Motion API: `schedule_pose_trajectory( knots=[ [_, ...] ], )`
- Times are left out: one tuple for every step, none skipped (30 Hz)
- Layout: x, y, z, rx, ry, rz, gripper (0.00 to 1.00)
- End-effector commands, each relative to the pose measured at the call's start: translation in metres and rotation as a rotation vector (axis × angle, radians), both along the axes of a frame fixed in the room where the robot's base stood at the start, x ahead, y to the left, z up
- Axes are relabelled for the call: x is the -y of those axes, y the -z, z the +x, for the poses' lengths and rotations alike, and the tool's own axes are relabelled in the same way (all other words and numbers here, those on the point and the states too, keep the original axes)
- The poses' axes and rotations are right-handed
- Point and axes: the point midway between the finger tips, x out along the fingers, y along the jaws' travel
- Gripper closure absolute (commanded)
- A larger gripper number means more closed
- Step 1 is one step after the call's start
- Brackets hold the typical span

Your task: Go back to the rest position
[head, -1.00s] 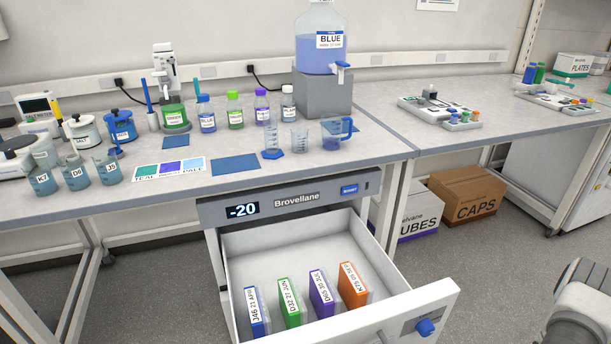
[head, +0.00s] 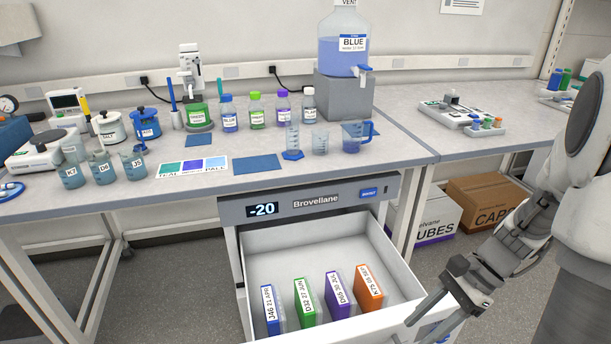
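My gripper (head: 425,330) is at the lower right of the head view, over the front right corner of the open freezer drawer (head: 395,318). Its two fingers point down and to the left with a gap between them, and nothing shows between them. Whether it touches the drawer front, I cannot tell. The drawer hangs open below the bench under a display reading -20. Several upright labelled boxes stand inside it: blue (head: 271,311), green (head: 304,302), purple (head: 338,295) and orange (head: 368,288).
The bench (head: 225,182) above holds beakers, bottles, a blue-liquid carboy (head: 343,45) and a colour card (head: 194,167). Cardboard boxes, one marked CAPS (head: 487,200), stand on the floor behind my arm. A second bench stretches right.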

Motion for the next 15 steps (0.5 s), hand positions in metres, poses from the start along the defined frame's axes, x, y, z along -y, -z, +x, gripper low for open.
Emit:
schedule_pose_trajectory(
  knots=[
    [-0.002,-0.014,0.002,0.064,-0.065,-0.045,0.53],
    [-0.002,-0.020,0.003,0.099,-0.103,-0.072,0.53],
    [-0.002,-0.029,0.005,0.147,-0.153,-0.105,0.53],
    [-0.002,-0.035,0.006,0.182,-0.192,-0.132,0.53],
    [-0.003,-0.042,0.006,0.216,-0.227,-0.157,0.53],
    [-0.003,-0.051,0.007,0.263,-0.279,-0.191,0.53],
    [-0.003,-0.058,0.008,0.298,-0.316,-0.217,0.53],
    [-0.004,-0.065,0.009,0.332,-0.355,-0.241,0.53],
    [-0.005,-0.074,0.010,0.378,-0.405,-0.277,0.53],
    [-0.006,-0.081,0.010,0.411,-0.441,-0.301,0.53],
    [-0.006,-0.088,0.010,0.446,-0.480,-0.327,0.53],
    [-0.008,-0.097,0.011,0.490,-0.529,-0.360,0.53],
    [-0.009,-0.104,0.011,0.523,-0.565,-0.385,0.53],
    [-0.011,-0.111,0.011,0.556,-0.603,-0.410,0.53],
    [-0.013,-0.119,0.009,0.596,-0.650,-0.440,0.53]
  ],
)
